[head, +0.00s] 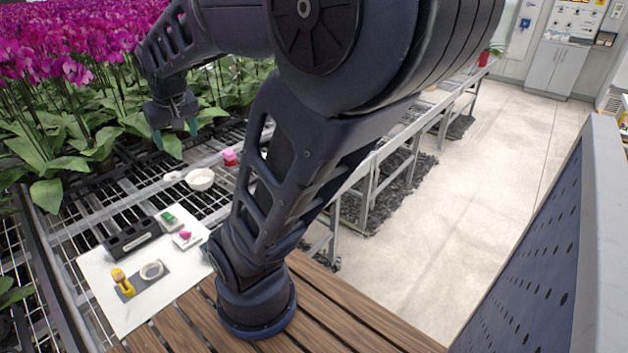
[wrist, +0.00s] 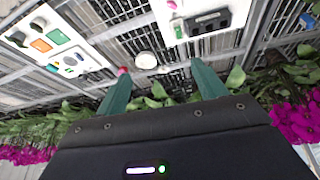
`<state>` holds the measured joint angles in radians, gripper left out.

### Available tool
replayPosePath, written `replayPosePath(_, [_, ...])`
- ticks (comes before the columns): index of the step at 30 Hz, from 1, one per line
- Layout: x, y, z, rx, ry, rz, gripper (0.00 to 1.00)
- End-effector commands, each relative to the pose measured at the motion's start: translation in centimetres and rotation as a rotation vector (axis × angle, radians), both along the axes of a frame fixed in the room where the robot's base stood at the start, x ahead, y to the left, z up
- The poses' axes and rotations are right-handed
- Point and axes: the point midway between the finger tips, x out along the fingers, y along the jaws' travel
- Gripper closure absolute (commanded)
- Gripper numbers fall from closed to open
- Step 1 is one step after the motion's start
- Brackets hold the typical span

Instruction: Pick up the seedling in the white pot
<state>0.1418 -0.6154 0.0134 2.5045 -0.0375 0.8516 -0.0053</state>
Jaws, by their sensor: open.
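My gripper (head: 176,132) is open and empty, held over the bench at the edge of the orchid leaves. In the wrist view its two green fingers stand wide apart (wrist: 160,72). A round white vessel (head: 200,179), perhaps the white pot, sits on the wire bench, below and right of my gripper in the head view. It also shows in the wrist view (wrist: 146,61), beyond the fingertips. I cannot make out a seedling in it. A small pink item (head: 230,158) stands beside it, also visible near the left fingertip in the wrist view (wrist: 122,71).
Dense magenta orchids (head: 70,60) crowd the left. Another white board (wrist: 25,23) with coloured squares shows in the wrist view.

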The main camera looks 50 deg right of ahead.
Motion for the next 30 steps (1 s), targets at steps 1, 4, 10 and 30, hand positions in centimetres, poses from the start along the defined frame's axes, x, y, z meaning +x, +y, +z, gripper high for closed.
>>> replayPosePath(1, [1.1, -1.4, -0.5, -0.007, 0.007, -0.032, 0.30])
replayPosePath(4, [3.1, -3.9, -1.3, -0.026, 0.010, -0.080, 0.30])
replayPosePath(10, [6.3, -9.6, -3.4, -0.056, 0.020, -0.173, 0.30])
replayPosePath(30, [8.6, -31.9, -15.1, -0.098, 0.053, -0.443, 0.30])
